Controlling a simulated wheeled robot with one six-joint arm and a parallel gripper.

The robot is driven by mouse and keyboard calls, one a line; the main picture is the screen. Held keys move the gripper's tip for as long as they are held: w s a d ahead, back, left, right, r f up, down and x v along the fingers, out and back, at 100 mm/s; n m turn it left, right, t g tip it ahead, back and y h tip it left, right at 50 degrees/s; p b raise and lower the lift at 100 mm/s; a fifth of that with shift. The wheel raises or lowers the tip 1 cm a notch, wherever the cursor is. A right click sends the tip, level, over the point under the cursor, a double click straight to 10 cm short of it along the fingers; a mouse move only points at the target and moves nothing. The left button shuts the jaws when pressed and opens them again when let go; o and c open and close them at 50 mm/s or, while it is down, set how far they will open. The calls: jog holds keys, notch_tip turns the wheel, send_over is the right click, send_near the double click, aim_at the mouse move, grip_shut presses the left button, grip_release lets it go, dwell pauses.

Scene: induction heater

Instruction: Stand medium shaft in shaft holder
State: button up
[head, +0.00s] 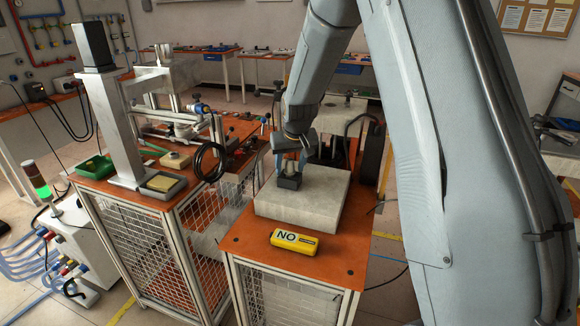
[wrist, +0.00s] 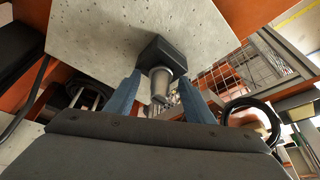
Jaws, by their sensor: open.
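A grey metal stepped shaft (wrist: 161,86) stands with its end in the black square shaft holder (wrist: 160,52) in the wrist view. The holder (head: 289,182) sits on a pale stone slab in the head view. My gripper (wrist: 160,88) is open, with its blue fingers on either side of the shaft. In the wrist view a gap shows between each finger and the shaft. In the head view my gripper (head: 290,164) points down just above the holder, and its fingers largely hide the shaft. How deep the shaft sits is hidden.
The pale slab (head: 329,202) lies on an orange-topped cart (head: 255,252). A yellow box marked NO (head: 295,243) lies in front of it. A second orange bench at left holds a grey press-like stand (head: 120,130), green tray (head: 94,167) and black cable loop (head: 210,160).

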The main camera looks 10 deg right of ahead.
jog(key=shift+s+f, duration=0.1)
jog(key=shift+s, duration=0.05)
jog(key=shift+b+v, duration=1.1)
jog(key=shift+v, duration=2.85)
